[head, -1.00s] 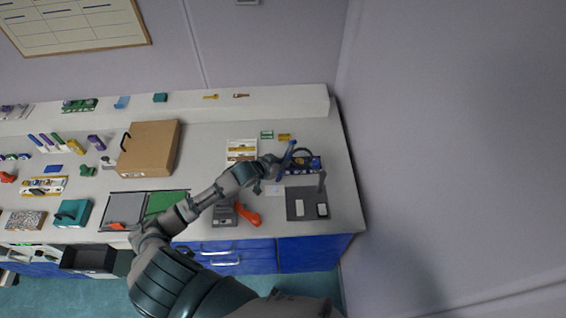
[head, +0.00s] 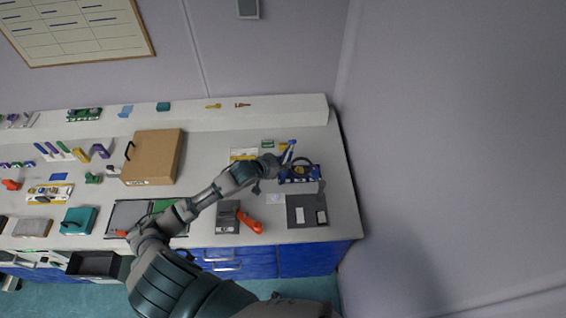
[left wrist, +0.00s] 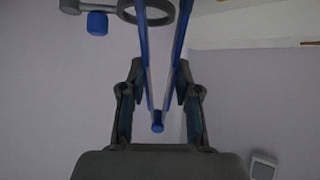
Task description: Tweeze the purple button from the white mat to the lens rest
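My left gripper (head: 276,164) reaches over the right part of the bench. It is shut on blue tweezers (head: 289,149), which point away from the palm. In the left wrist view, the tweezers (left wrist: 157,122) sit between the two fingers (left wrist: 158,85), their arms spread apart towards the top. A small pale mat (head: 275,198), perhaps the white mat, lies in front of the gripper. I cannot make out the purple button. I cannot tell for sure which thing is the lens rest. My right gripper is out of view.
A dark ring on a stand (left wrist: 148,8) shows beyond the tweezers in the left wrist view. A blue rack (head: 300,174) stands beside the gripper. A dark plate (head: 294,200), a grey device with an orange handle (head: 228,215) and a brown box (head: 152,157) stand on the bench.

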